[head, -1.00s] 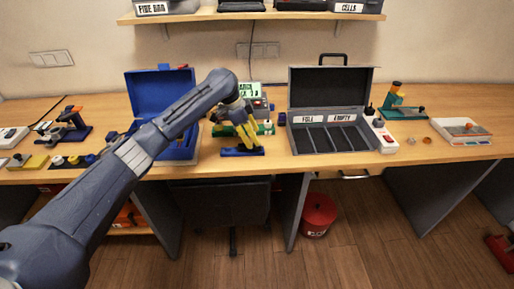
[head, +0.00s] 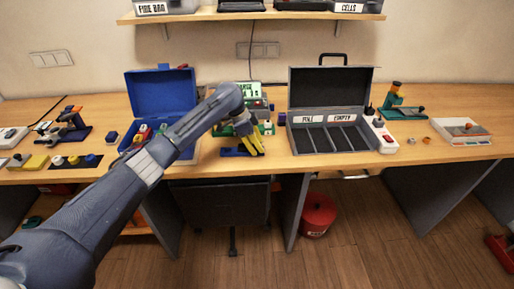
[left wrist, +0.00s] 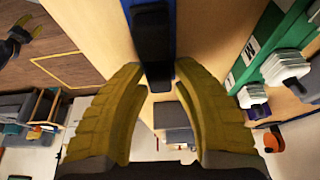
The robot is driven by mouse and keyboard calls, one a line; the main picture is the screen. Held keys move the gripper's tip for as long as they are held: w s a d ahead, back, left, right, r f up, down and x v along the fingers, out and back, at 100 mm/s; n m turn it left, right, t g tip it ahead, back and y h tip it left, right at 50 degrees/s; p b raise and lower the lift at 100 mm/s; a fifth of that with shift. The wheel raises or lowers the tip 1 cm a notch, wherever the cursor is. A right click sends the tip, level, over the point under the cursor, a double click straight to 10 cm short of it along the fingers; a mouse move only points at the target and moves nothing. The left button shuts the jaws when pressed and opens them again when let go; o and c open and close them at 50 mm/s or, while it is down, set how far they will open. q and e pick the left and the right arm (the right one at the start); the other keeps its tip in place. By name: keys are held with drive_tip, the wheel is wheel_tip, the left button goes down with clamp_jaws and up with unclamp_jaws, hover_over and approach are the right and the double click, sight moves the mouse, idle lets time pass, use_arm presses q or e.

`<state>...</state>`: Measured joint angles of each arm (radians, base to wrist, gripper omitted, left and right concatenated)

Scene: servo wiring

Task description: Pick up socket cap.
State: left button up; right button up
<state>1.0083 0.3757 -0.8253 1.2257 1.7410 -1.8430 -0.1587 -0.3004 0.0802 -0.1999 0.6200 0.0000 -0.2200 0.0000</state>
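My left gripper (head: 258,150), with yellow fingers, is low over the bench, above the right end of a blue base (head: 235,152). In the left wrist view its fingertips (left wrist: 159,70) stand apart. A black bar (left wrist: 154,40) on a blue strip (left wrist: 182,14) runs up between and beyond them; I cannot tell whether they touch it. A dark grey block (left wrist: 174,115) shows further down between the fingers. I cannot single out the socket cap for certain. White connectors (left wrist: 287,66) sit on a green board (left wrist: 245,62) to the right.
An open blue case (head: 160,92) stands left of the gripper. An open grey case (head: 331,88) with an empty-looking divided tray stands to the right. A display unit (head: 242,92) is behind. The bench front edge (head: 330,174) is close to the gripper.

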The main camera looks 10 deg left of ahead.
use_arm(q)
drive_tip(key=c, duration=0.5)
drive_tip(key=shift+r, duration=0.2)
wheel_tip(320, 180, up, 20)
drive_tip(key=shift+f, duration=0.15)
idle(0.5)
